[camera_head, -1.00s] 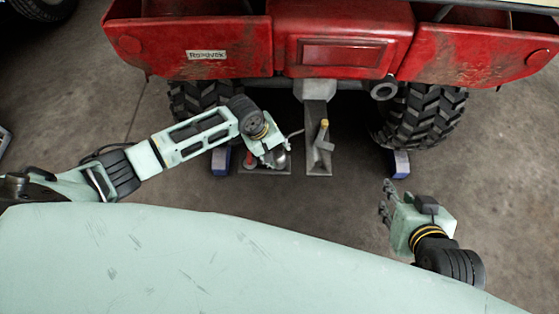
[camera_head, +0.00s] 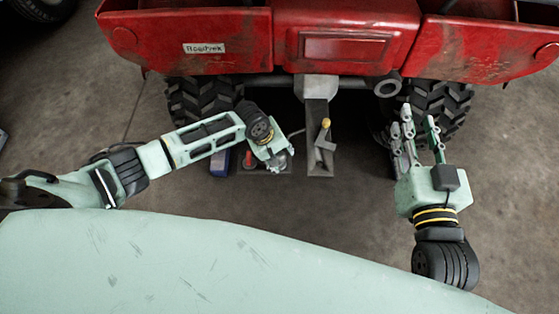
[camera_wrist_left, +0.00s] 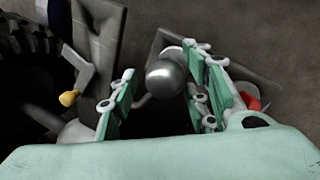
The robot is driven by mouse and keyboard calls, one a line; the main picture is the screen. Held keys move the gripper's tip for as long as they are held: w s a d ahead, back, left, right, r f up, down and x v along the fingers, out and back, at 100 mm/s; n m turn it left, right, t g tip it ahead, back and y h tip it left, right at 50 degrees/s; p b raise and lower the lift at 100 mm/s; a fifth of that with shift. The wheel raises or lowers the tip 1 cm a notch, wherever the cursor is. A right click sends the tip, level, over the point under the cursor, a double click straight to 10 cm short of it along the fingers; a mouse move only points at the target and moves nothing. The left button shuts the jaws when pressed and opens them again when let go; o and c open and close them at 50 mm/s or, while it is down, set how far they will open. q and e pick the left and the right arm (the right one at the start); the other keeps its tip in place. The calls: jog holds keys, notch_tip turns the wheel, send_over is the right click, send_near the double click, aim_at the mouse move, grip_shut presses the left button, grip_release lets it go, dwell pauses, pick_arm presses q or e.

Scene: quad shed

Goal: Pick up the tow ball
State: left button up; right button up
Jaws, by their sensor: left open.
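The tow ball (camera_wrist_left: 166,76) is a shiny grey metal ball, seen in the left wrist view over a dark grey tray (camera_wrist_left: 158,48). My left gripper (camera_wrist_left: 165,90) is open, with one finger on each side of the ball. I cannot tell whether either finger touches it. In the head view my left gripper (camera_head: 276,156) is low behind the red vehicle, and its hand hides most of the ball. My right gripper (camera_head: 420,128) is open and empty, pointing toward the vehicle's right rear wheel.
The red vehicle (camera_head: 347,18) fills the top. Its hitch (camera_head: 318,110) with a yellow-knobbed lever (camera_head: 325,124) stands just right of my left gripper. A red item (camera_head: 249,157) lies left of the gripper. Bare floor (camera_head: 330,205) lies in front.

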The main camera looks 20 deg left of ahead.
pick_arm(q)
jog(key=c, duration=1.1)
grip_shut()
jog(key=shift+r, duration=0.1)
